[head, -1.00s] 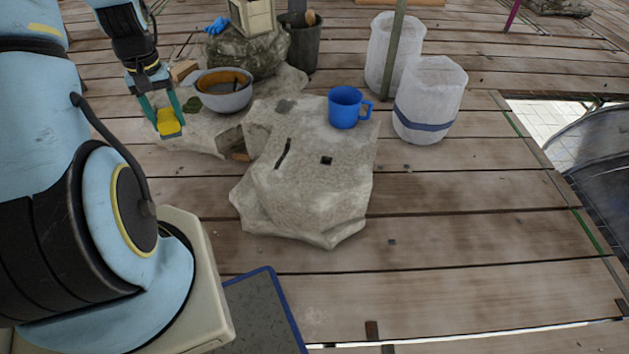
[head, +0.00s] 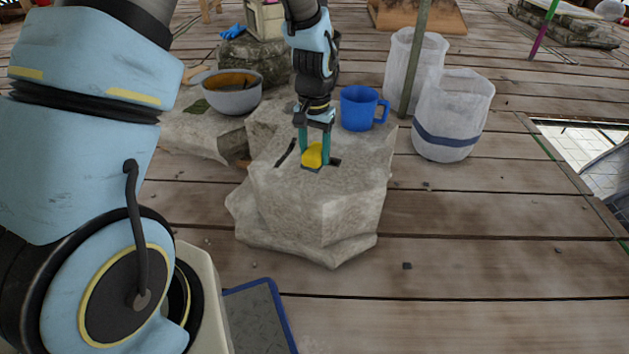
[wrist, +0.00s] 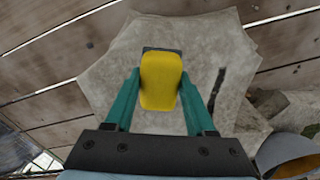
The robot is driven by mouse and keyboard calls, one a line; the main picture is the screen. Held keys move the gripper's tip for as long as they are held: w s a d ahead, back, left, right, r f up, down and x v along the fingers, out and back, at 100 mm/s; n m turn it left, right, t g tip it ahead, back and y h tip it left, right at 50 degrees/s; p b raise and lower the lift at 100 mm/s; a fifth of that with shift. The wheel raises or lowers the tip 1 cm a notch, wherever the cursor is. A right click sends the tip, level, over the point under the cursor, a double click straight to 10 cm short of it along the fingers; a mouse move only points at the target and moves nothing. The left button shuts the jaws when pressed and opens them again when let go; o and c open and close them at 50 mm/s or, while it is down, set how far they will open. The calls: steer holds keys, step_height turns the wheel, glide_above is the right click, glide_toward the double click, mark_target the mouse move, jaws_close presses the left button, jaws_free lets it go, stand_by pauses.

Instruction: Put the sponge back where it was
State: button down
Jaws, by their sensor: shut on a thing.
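The yellow sponge (head: 313,154) with a dark grey underside is between the two teal fingers of my gripper (head: 315,148), which is shut on it. It is over the flat top of the pale front stone block (head: 345,205), between a dark slot (head: 286,153) on its left and a small dark mark (head: 335,162) on its right. I cannot tell if it touches the stone. In the wrist view the sponge (wrist: 160,80) sits upright between the fingers, with the stone (wrist: 115,75) behind it and the slot (wrist: 217,88) to its right.
A blue mug (head: 360,108) stands on the stone just behind and right of my gripper. A grey bowl (head: 230,92) with something orange-brown inside stands at the back left. White bags (head: 450,115) stand at the right. The plank floor (head: 480,240) at front right is mostly clear.

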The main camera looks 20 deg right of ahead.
mark_target(314, 185)
step_height(314, 185, down, 7)
steer(key=shift+r+b, duration=0.1)
steer(key=shift+b, duration=0.9)
steer(key=shift+c, duration=1.2)
jaws_free()
